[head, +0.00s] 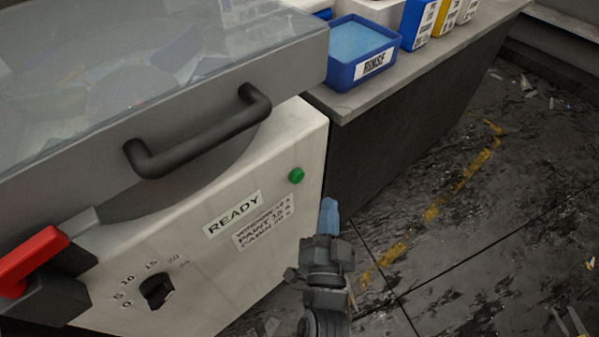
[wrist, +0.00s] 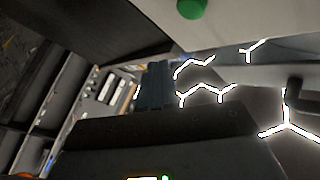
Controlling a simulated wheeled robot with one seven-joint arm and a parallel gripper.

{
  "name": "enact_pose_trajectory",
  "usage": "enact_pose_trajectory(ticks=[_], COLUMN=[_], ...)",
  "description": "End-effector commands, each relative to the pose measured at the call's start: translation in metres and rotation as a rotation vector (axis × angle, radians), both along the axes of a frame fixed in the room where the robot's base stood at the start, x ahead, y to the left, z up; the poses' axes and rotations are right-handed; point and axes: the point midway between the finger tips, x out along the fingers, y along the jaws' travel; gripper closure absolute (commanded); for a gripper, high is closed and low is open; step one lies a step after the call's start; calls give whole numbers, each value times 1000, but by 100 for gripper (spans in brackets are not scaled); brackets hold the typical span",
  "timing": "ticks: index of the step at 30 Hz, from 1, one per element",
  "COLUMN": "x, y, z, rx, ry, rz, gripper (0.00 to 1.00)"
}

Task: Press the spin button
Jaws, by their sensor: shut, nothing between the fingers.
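The green spin button (head: 296,176) is a small round knob on the white front panel (head: 180,235) of the machine, near its right edge, to the right of the READY label. In the wrist view the green button (wrist: 191,8) is cut by the top edge. My gripper (head: 329,204) has blue fingertips held together with nothing between them. In the head view it appears below and to the right of the button, apart from it. In the wrist view my fingers (wrist: 156,85) are dark and closed, below the button in the picture.
Open floor lies right.

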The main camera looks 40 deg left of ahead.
Motion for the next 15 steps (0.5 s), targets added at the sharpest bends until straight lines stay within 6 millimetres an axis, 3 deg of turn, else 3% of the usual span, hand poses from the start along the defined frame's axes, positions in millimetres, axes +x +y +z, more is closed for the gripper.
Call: enact_pose_trajectory(ticks=[6, 15], x=[2, 4], y=[30, 53], z=[3, 0], rx=[1, 0], ry=[0, -1], rz=[3, 1], gripper=[100, 100])
